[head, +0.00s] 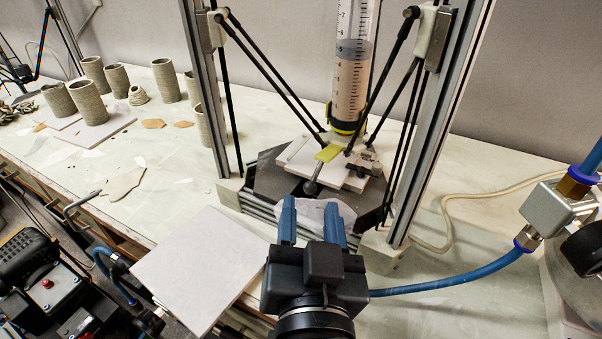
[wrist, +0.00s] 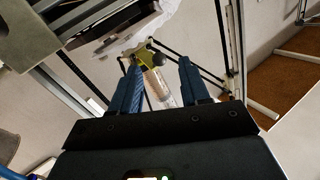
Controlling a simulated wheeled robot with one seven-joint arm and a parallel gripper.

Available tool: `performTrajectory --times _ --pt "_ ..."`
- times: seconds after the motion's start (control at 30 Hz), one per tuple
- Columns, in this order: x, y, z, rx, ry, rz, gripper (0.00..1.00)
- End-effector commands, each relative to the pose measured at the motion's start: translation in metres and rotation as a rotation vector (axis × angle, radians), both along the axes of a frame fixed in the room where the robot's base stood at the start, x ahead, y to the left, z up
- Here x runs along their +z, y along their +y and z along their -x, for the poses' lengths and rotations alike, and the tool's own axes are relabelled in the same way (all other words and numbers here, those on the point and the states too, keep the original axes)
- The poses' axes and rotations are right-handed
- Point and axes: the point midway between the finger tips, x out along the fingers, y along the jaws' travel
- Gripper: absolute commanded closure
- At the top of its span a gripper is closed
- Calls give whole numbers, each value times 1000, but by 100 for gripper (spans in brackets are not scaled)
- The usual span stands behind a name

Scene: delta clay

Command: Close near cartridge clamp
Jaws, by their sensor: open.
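The clear clay cartridge (head: 352,80) stands upright inside the delta frame, its lower end in a black and yellow collar (head: 345,122). A yellow-green clamp part (head: 328,153) sits on the white carriage plate (head: 297,158) below it. A grey lever with a dark round knob (head: 311,187) points from it towards me. My gripper (head: 311,207), with blue fingers, is open and empty in front of the knob, apart from it in the head view. In the wrist view, the cartridge (wrist: 158,88) and yellow clamp part (wrist: 149,58) show between the fingertips (wrist: 159,66). Whether the clamp is latched is unclear.
Metal uprights (head: 212,100) (head: 448,110) and thin black rods (head: 268,72) flank the carriage. A pale square board (head: 199,266) lies at the front left. Clay cups (head: 87,103) stand at the back left. A blue hose (head: 450,281) runs right from behind my gripper.

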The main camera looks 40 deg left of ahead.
Motion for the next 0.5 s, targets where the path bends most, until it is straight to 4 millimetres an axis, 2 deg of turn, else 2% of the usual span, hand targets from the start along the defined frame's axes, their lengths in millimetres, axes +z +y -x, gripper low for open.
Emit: performTrajectory --times 0.5 --pt "1 42 -51 0 -1 2 54"
